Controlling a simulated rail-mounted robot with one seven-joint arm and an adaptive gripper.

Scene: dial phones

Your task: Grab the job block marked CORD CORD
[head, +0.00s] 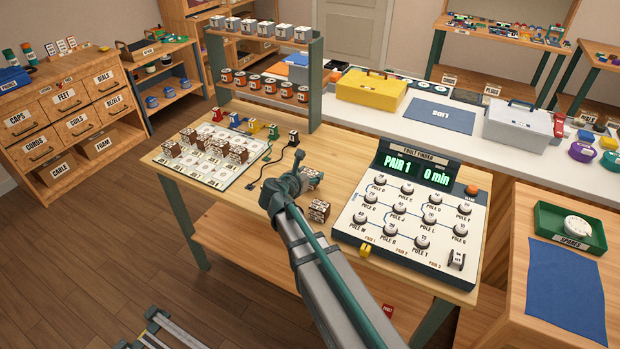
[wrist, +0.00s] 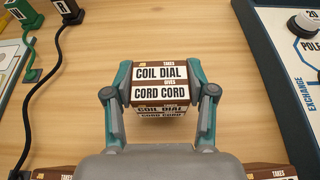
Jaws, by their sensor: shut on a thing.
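The job block (wrist: 160,82) sits between the two fingers of my gripper (wrist: 160,94) in the wrist view. In the head view my gripper (head: 303,180) is over the wooden table, left of the fault finder, and largely hides the block. I cannot tell whether the block touches the table. Another job block (head: 319,210) stands on the table just in front of my gripper.
The fault finder panel (head: 345,225) stands close on the right, showing "PAIR 1" and "0 min". A white board (head: 222,183) with several brown blocks lies on the left. Two block tops show at the wrist view's lower corners.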

